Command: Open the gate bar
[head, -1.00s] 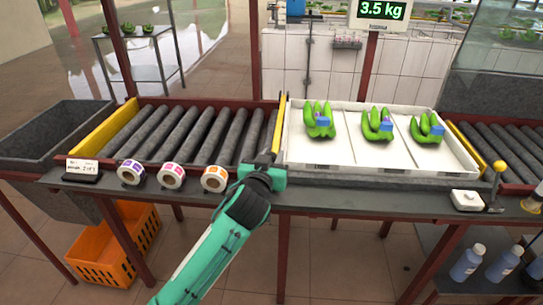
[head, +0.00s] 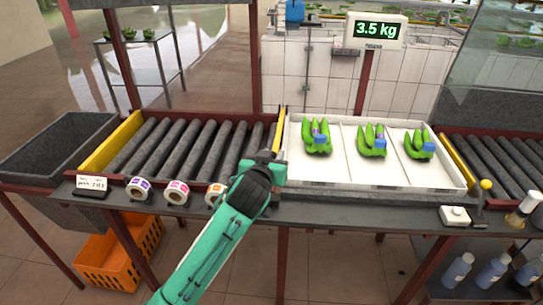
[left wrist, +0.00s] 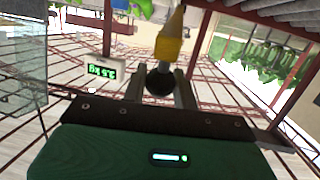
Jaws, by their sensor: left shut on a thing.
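The gate bar (head: 280,131) is a slim yellow bar at the left edge of the white tray, where the rollers end. In the head view it runs away from me along that edge. In the left wrist view the yellow bar (left wrist: 172,38) ends in a round black knob (left wrist: 159,80) between my fingers. My left gripper (head: 266,160) is at the bar's near end and shut on this knob. Its fingers are partly hidden in the head view and show on both sides of the knob in the left wrist view (left wrist: 160,88). My right gripper is out of view.
The white tray (head: 300,184) holds three green banana bunches with blue bands. Rollers (head: 190,145) lie to the left. Label rolls (head: 177,192) stand on the front ledge, one partly behind my arm. A scale display (head: 376,31) reads 3.5 kg. A yellow-knobbed lever (head: 485,186) stands at right.

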